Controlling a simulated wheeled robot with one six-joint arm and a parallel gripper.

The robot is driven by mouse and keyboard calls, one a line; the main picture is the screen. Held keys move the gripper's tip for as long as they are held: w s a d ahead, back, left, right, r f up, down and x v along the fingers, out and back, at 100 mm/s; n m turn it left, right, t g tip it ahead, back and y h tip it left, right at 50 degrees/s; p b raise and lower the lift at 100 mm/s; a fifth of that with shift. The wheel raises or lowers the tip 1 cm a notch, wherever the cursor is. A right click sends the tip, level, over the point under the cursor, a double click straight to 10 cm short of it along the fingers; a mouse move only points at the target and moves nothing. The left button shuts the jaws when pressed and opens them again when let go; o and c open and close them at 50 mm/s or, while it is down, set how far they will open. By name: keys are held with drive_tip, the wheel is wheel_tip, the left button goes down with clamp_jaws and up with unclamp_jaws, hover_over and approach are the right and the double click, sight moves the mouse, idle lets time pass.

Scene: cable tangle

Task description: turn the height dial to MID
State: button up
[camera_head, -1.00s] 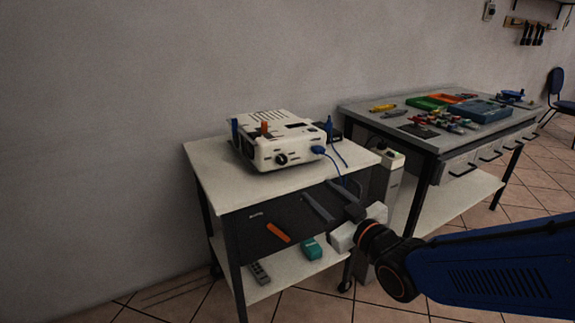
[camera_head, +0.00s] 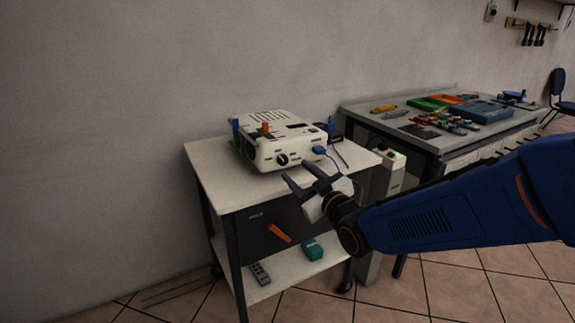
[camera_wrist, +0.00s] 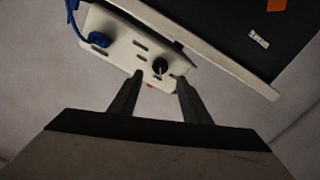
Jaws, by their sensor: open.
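The dial is a black round knob (camera_head: 282,159) on the front face of a white boxy device (camera_head: 275,118) standing on the cart. In the wrist view the knob (camera_wrist: 159,66) shows with a light pointer line; its labels are too small to read. My gripper (camera_head: 300,174) is open and empty, in front of the cart's top edge and a little below and right of the knob. In the wrist view the spread fingers (camera_wrist: 159,82) point towards the device with the knob between their tips in the picture. I see no contact.
A blue cable (camera_head: 320,150) plugs into the device right of the knob. The cart's pale top (camera_head: 215,180) has its front edge close to my gripper. A workbench (camera_head: 440,143) with tools stands right.

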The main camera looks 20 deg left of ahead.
sight(284, 161)
drive_tip(key=x, duration=0.6)
drive_tip(key=shift+w+a, duration=0.15)
drive_tip(key=shift+a, duration=0.1)
drive_tip(key=c, duration=1)
